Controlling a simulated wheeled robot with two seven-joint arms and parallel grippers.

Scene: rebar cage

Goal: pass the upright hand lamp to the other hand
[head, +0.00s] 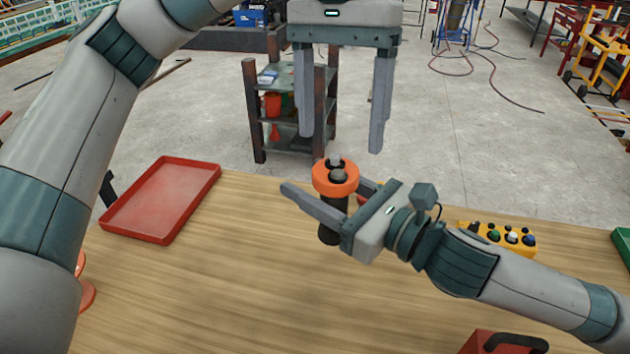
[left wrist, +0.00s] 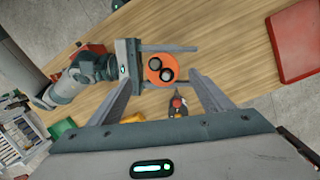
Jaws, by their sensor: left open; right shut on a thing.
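The hand lamp (head: 334,221) is upright, with a dark body and an orange top with dark knobs. My right gripper (head: 322,205) is shut on it from the right; I cannot tell whether the lamp's base touches the table. My left gripper (head: 341,140) is open and empty, pointing down, above and beyond the lamp. In the left wrist view the lamp's orange top (left wrist: 160,70) lies ahead between the open left fingers (left wrist: 160,88), apart from them. The right gripper (left wrist: 168,66) also shows there, its fingers either side of the lamp.
A red tray (head: 163,203) lies on the wooden table (head: 240,270) at left. A yellow control box (head: 511,238) with several buttons stands at right. A red box with a dark handle (head: 506,343) is at the front right. A shelf rack (head: 290,112) stands on the floor beyond.

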